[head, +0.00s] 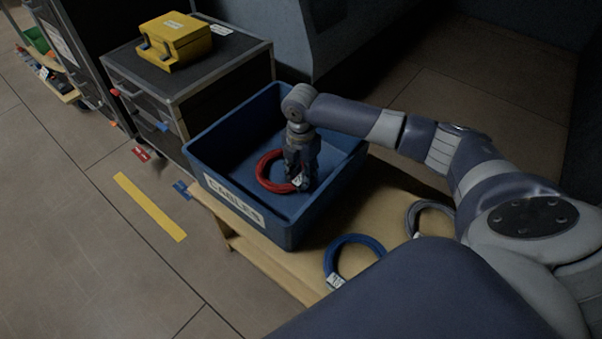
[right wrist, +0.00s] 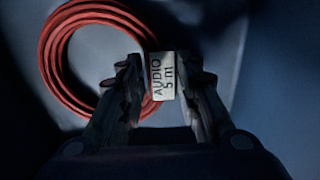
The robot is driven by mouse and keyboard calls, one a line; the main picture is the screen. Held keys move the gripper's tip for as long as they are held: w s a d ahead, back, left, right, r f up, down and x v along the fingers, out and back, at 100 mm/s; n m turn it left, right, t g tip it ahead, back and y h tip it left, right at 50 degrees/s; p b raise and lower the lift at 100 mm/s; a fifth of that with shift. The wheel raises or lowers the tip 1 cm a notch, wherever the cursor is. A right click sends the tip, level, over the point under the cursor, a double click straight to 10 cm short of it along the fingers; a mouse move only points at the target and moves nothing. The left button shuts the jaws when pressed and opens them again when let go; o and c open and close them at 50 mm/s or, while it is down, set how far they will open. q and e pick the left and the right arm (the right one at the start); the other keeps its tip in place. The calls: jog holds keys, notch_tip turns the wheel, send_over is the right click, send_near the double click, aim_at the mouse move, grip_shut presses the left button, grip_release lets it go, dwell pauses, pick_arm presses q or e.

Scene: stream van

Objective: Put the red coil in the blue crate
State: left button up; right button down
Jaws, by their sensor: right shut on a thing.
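The red coil (head: 264,171) is inside the blue crate (head: 273,226), which has a white "CABLES" label on its front. My right gripper (head: 299,184) reaches down into the crate and is shut on the red coil at its white tag. In the right wrist view the red coil (right wrist: 62,62) shows up and to the left, and its tag reading "AUDIO 5 m" is between the fingers of my right gripper (right wrist: 163,85). I cannot tell whether the coil touches the crate floor. My left gripper is not in view.
The crate stands on a light wooden table (head: 292,262). A blue coil (head: 330,251) and a grey coil (head: 411,214) lie on the table beside it. A dark cabinet (head: 238,75) bearing a yellow case (head: 175,41) stands behind the crate.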

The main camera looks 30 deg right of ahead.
jog(key=c, duration=1.2)
grip_release()
jog(key=shift+r, duration=0.25)
notch_tip(320, 180, up, 2)
jog(key=shift+r+p, duration=0.15)
jog(key=shift+p, duration=0.4)
notch_tip(320, 180, up, 4)
jog(key=shift+r+p, duration=0.1)
jog(key=shift+p, duration=0.6)
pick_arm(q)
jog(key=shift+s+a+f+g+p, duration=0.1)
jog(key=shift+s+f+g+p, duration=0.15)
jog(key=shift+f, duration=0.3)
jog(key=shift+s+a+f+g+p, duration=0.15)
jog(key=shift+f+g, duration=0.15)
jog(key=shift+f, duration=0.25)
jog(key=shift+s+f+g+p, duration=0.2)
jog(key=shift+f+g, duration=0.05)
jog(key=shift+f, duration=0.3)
pick_arm(e)
jog(key=shift+r, duration=2.55)
